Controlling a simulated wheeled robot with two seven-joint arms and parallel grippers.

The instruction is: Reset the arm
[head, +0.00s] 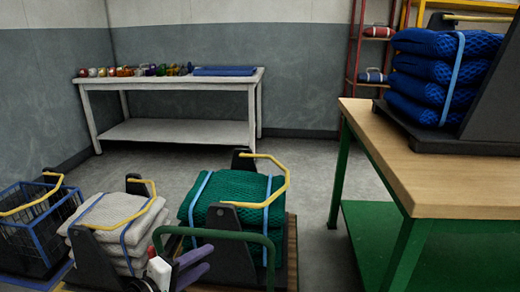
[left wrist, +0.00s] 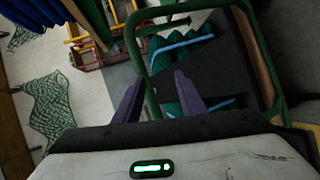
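My left gripper (head: 192,264) is low in the middle of the head view, with its purple-grey fingers pointing right. In the left wrist view its two fingers (left wrist: 158,96) stand apart, with nothing clamped between them. A green tubular handle (head: 222,234) rises just beside the fingers in the head view. In the left wrist view that green handle (left wrist: 134,45) runs down behind the gap between the fingers; I cannot tell if it touches them. My right gripper is in neither view.
A dark carrier with a yellow handle (head: 287,180) holds folded green netting (head: 228,190). White netting (head: 112,215) and a blue-edged wire basket (head: 38,230) stand left. A wooden-topped table (head: 440,185) bears blue netting (head: 440,75). Open floor (head: 315,185) lies between. A white bench (head: 170,85) stands behind.

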